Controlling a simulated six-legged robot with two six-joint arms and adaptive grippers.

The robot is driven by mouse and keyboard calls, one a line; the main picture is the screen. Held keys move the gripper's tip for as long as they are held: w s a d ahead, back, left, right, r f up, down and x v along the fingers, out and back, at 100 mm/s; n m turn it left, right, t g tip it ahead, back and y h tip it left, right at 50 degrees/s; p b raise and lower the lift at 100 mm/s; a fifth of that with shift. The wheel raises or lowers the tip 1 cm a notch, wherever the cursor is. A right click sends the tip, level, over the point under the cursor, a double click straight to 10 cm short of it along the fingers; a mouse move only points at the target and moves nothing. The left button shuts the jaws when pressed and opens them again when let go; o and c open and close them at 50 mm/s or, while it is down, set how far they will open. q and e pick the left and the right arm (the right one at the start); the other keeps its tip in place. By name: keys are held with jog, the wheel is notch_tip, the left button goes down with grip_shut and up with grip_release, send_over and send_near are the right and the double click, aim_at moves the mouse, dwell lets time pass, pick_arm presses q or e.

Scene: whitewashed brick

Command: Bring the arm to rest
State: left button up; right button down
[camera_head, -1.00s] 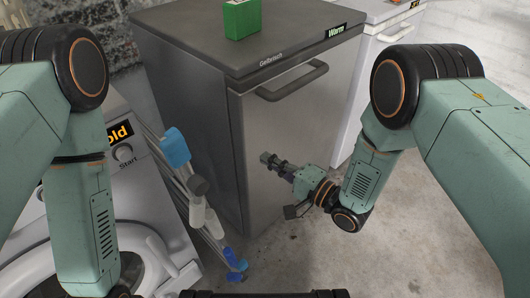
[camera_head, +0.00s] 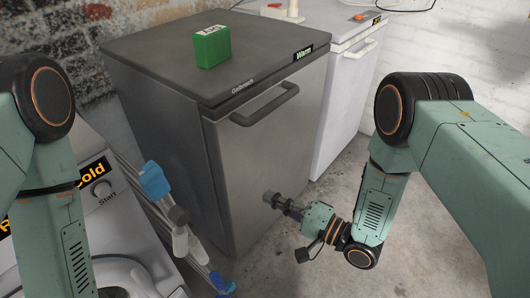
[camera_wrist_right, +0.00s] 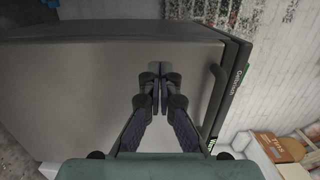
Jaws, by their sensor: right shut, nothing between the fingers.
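My right gripper (camera_head: 270,197) is shut and empty, held in front of the lower door of a grey appliance labelled "Warm" (camera_head: 262,165). In the right wrist view the two fingertips (camera_wrist_right: 159,88) meet with nothing between them, and the grey door (camera_wrist_right: 70,90) fills the background. I cannot tell whether they touch the door. My right arm (camera_head: 375,210) hangs bent down from the right side. My left arm (camera_head: 55,215) shows at the left edge, pointing down; its gripper is out of the picture.
A green box (camera_head: 212,48) sits on top of the grey appliance, whose door handle (camera_head: 265,106) is above my gripper. A white appliance (camera_head: 345,90) stands behind. A white machine (camera_head: 125,215) and a drying rack (camera_head: 180,215) are at left. Bare floor (camera_head: 300,270) lies at lower right.

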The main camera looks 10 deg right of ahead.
jog(key=s+d+f+n+g+h+p, duration=0.1)
jog(key=s+d+f+n+g+h, duration=0.25)
jog(key=s+f+h, duration=0.2)
jog(key=s+d+f+n+g+h, duration=0.25)
jog(key=s+d+f+h, duration=0.2)
jog(key=f, duration=0.25)
jog(key=s+d+r+g+h+p, duration=0.1)
jog(key=s+d+r+g+h, duration=0.1)
jog(key=s, duration=0.7)
jog(key=s+d+r+n+g+h+p, duration=0.1)
jog(key=s+d+r+g+p, duration=0.1)
jog(key=s, duration=0.8)
jog(key=d+r+g, duration=0.1)
jog(key=d+r, duration=0.1)
jog(key=d, duration=0.1)
jog(key=shift+s+d+n+g+h+p, duration=0.2)
jog(key=shift+n+g+h+p, duration=0.1)
jog(key=shift+h, duration=0.1)
